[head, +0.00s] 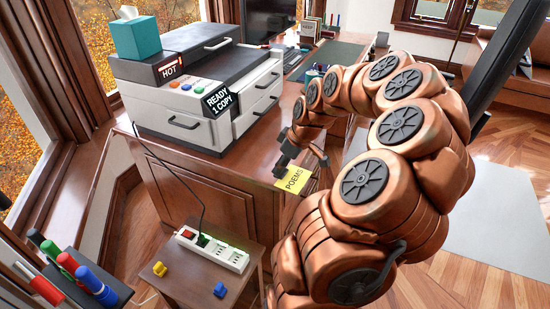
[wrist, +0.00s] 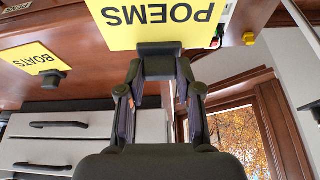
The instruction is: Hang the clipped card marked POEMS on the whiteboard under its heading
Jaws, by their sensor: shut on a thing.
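In the wrist view the POEMS card (wrist: 158,20) is upside down and cut off by the top edge. My gripper (wrist: 158,65) is shut on the dark clip (wrist: 158,47) at the card's edge. A second yellow card, marked BOATS (wrist: 40,57), shows at the left of the wrist view, with a dark clip at its edge. I cannot make out the whiteboard or its headings in either view.
A copier (head: 205,95) stands on the wooden cabinet (head: 205,195), with a teal tissue box (head: 137,38) on top. A power strip (head: 213,250) lies on a low stand. A marker holder (head: 80,275) is at bottom left. Open floor (head: 500,275) lies at right.

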